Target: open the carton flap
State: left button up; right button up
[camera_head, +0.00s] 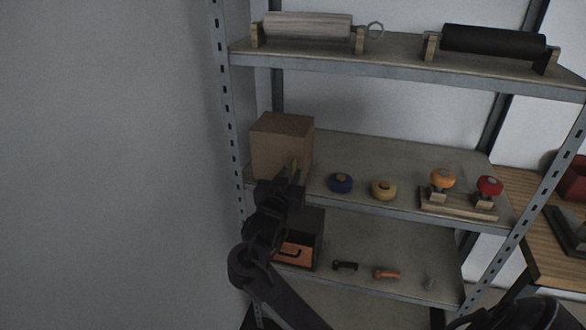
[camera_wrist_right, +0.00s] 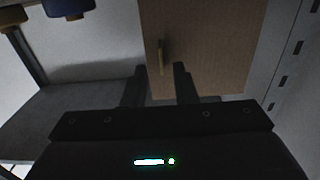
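The brown carton (camera_head: 282,146) stands at the left end of the middle shelf (camera_head: 420,160). In the right wrist view the carton (camera_wrist_right: 215,45) fills the upper middle, with a thin brass-coloured pull (camera_wrist_right: 161,57) on its face. My right gripper (camera_head: 293,176) is close in front of the carton's lower front. In the wrist view its two dark fingers (camera_wrist_right: 160,85) are apart, with the pull just beyond their tips, roughly between them. I cannot tell whether the fingers touch the carton. No opening shows on the carton. My left gripper is not in view.
Rollers lie on the top shelf (camera_head: 400,62). Below are an open box (camera_head: 318,250) and small handles. A shelf post (camera_head: 228,110) stands left.

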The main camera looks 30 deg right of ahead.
aim_at(275, 163)
jog(key=shift+x, duration=1.6)
jog(key=shift+c, duration=0.4)
grip_shut()
jog(key=shift+a, duration=0.1)
